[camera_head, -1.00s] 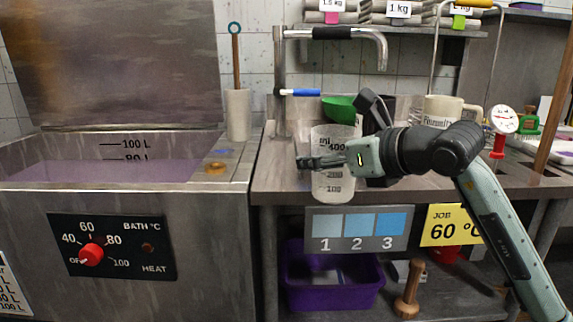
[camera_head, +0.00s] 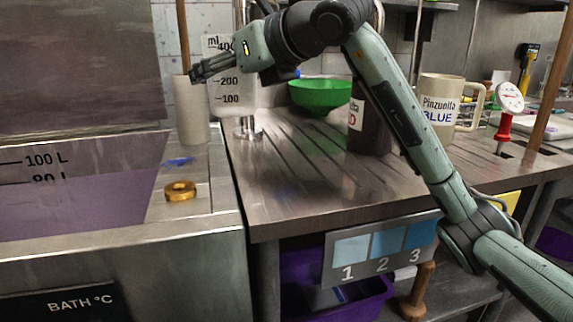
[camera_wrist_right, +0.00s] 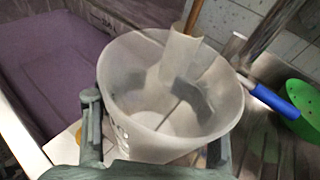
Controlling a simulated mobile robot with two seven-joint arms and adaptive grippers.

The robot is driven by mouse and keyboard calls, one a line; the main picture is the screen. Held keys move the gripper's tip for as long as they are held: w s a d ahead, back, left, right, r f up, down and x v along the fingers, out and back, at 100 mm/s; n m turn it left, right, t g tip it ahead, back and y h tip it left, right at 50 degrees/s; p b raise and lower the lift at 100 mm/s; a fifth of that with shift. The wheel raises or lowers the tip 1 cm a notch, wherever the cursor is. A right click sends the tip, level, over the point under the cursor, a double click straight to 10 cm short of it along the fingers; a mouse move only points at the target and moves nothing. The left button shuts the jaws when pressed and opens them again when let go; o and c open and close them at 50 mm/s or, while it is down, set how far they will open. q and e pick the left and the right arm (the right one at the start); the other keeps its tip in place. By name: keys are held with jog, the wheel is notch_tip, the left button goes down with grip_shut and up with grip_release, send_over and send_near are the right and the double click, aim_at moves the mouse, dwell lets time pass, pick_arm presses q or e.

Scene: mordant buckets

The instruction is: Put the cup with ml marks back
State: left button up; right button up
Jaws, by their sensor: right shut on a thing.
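The translucent cup with ml marks (camera_head: 230,92) is upright in the head view, held up in front of the back of the steel worktop. My right gripper (camera_head: 205,70) is shut on it, with the fingers across its upper part. In the right wrist view the cup (camera_wrist_right: 150,125) shows its open rim, with a finger of my right gripper (camera_wrist_right: 155,165) on either side. The cup looks empty, though its bottom is hard to make out. My left gripper is not in view.
A steel bath (camera_head: 110,245) with purple liquid stands at left, a brass ring (camera_head: 180,191) on its ledge. A white cylinder (camera_head: 190,115) holds a wooden stick. The worktop's front left is clear.

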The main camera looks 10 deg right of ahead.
jog(key=s+d+f, duration=0.1)
jog(key=d+f, duration=0.1)
jog(key=d, duration=0.1)
jog(key=s+d+f, duration=0.1)
jog(key=d+f, duration=0.1)
jog(key=d, duration=0.2)
jog(key=s+d+f, duration=0.1)
jog(key=d+f, duration=0.2)
jog(key=d, duration=0.1)
jog(key=shift+s, duration=0.25)
notch_tip(320, 180, down, 3)
jog(key=shift+f+b, duration=0.1)
jog(key=shift+b, duration=0.2)
jog(key=shift+f, duration=0.45)
jog(key=o, duration=1.5)
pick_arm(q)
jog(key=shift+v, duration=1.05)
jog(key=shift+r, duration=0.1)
